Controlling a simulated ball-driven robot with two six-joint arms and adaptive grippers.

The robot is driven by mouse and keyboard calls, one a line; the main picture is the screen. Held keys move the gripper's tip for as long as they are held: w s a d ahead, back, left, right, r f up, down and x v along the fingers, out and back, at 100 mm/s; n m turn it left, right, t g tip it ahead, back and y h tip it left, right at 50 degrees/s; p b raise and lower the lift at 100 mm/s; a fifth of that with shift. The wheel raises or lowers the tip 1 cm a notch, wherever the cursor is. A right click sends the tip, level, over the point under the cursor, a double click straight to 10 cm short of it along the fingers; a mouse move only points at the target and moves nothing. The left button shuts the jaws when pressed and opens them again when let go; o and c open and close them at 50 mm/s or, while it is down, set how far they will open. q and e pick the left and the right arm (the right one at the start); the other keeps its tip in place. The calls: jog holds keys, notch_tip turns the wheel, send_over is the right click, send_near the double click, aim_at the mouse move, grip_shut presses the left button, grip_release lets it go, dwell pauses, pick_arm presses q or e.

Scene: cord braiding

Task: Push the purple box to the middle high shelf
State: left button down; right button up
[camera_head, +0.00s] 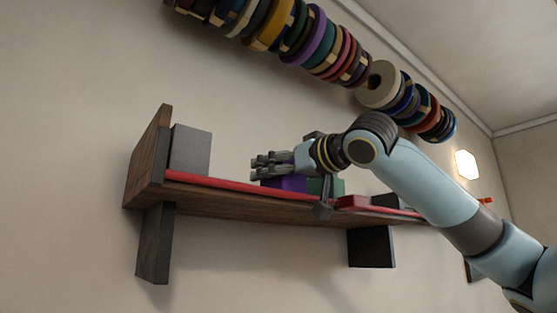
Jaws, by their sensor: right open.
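The purple box (287,183) stands on the wall shelf (240,205), seen from below behind the red front strip. My right gripper (260,167) is at the shelf, its fingers pointing left, just above and in front of the purple box. It is open, and nothing shows between its fingers. I cannot tell whether it touches the box. The hand and wrist hide part of the box. My left gripper is not in view.
A grey box (190,150) stands at the shelf's left end by the wooden side panel (148,160). A green box (326,186) is right beside the purple one. The shelf between the grey and purple boxes looks clear. Coloured spools (318,42) hang above on the wall.

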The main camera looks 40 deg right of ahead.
jog(key=shift+w, duration=0.35)
jog(key=c, duration=1.4)
